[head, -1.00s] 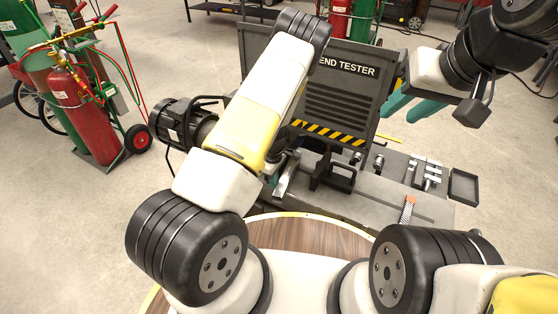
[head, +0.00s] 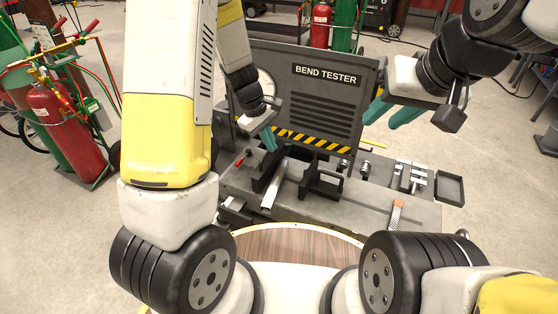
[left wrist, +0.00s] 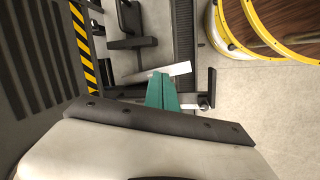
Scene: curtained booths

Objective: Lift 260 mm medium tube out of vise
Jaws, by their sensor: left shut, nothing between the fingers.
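A light grey metal tube (head: 273,187) lies in a dark vise (head: 262,172) on the bench, its near end sticking out toward me. It also shows in the left wrist view (left wrist: 178,70) as a pale bar just past my fingertips. My left gripper (head: 269,139) has teal fingers, pointing down above the back of the vise. It is shut and empty. In the left wrist view its fingertips (left wrist: 162,76) overlap the tube's edge; whether they touch I cannot tell. My right gripper (head: 392,112) is at the right with its teal fingers apart, empty.
The bend tester panel (head: 326,108) stands upright behind the vise. A black bracket (head: 322,183) sits right of the tube. Metal fittings (head: 411,176), an orange-tipped tool (head: 396,213) and a black tray (head: 450,187) lie further right. Gas cylinders (head: 68,130) stand at left.

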